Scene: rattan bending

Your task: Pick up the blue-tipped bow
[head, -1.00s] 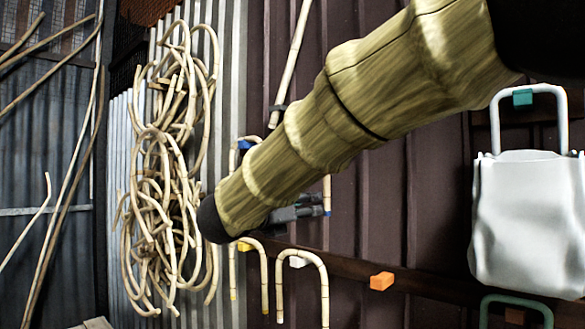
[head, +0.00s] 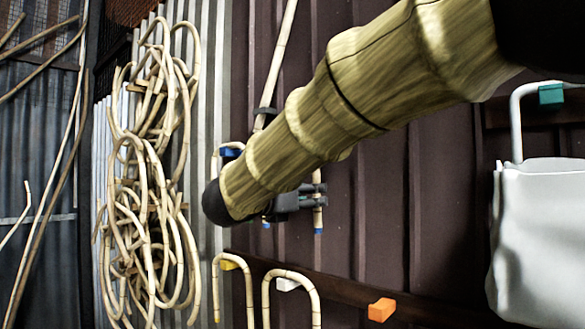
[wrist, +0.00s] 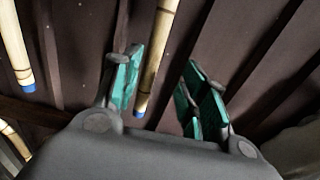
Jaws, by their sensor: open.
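The blue-tipped bow is a pale bamboo-like rod hanging against the brown wall at a blue peg (head: 231,152). Its right leg (head: 318,222) ends in a blue tip below my gripper (head: 314,196) in the head view. In the wrist view that leg (wrist: 156,50) appears in the gap between the two green-padded fingers of my gripper (wrist: 165,88), nearer the left finger. Its other leg (wrist: 15,45) hangs to the left, outside the fingers. My gripper is open. I cannot tell how deep the leg sits between the fingers. My arm hides the bow's middle in the head view.
Two other bows hang below, at a yellow peg (head: 229,265) and a white peg (head: 287,284). An empty orange peg (head: 381,310) is at their right. A white bag (head: 535,240) hangs far right. Coiled rattan (head: 150,190) hangs left.

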